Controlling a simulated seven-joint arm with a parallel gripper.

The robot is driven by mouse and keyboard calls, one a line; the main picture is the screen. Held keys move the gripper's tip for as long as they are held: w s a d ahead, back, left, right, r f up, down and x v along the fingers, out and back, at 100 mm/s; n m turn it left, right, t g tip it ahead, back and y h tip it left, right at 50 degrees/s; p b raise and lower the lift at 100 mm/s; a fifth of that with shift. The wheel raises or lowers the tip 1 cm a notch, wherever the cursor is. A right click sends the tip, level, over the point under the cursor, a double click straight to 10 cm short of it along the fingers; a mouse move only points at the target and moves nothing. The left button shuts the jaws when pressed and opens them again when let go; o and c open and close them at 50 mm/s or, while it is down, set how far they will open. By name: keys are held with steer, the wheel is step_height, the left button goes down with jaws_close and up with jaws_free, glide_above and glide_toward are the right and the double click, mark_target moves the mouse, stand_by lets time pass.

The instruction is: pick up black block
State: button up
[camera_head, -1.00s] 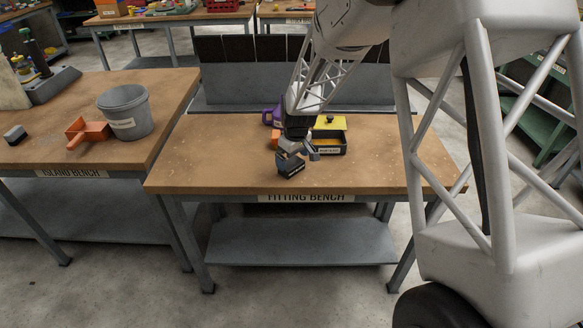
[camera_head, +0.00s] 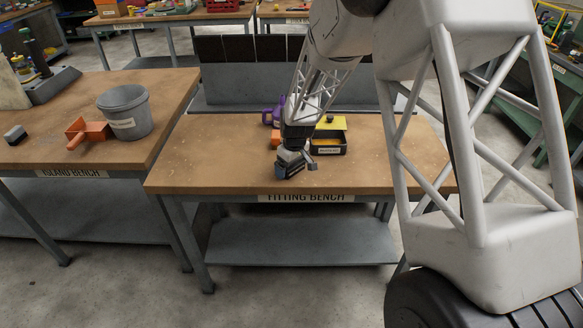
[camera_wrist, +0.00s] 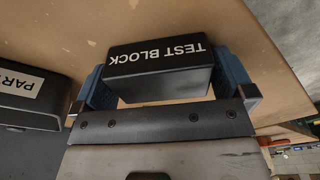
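The black block (camera_wrist: 160,62), with a white TEST BLOCK label, fills most of the space between my gripper's two blue finger pads in the wrist view. My gripper (camera_wrist: 165,85) has its fingers spread wide, one at each side of the block. Any gap at the pads is too small to judge. In the head view the block (camera_head: 291,172) is a small dark shape at the front middle of the fitting bench (camera_head: 220,175). My gripper (camera_head: 296,170) is low over it and partly hides it. I cannot make out its contact with the benchtop.
Behind the gripper stand a black tray with a yellow part (camera_head: 330,137), an orange item (camera_head: 276,138) and a purple item (camera_head: 273,113). The tray's edge (camera_wrist: 35,95) is left of the gripper in the wrist view. The bench's left side is clear.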

steer(key=c, duration=1.1)
steer(key=shift+o, duration=0.2)
steer(key=shift+r, duration=0.1)
steer(key=shift+r, duration=0.65)
steer(key=shift+s+d+r, duration=0.1)
steer(key=shift+s+r, duration=0.1)
steer(key=shift+r, duration=0.35)
steer(key=shift+s+r, duration=0.15)
steer(key=shift+r, duration=0.4)
steer(key=s+d, duration=0.1)
steer(key=s, duration=0.6)
steer(key=s+d+r, duration=0.1)
steer(key=s+d, duration=0.1)
steer(key=s, duration=0.5)
steer(key=shift+s+d+r, duration=0.15)
steer(key=shift+s+d, duration=0.1)
steer(key=shift+s, duration=0.15)
steer(key=shift+w+r, duration=0.1)
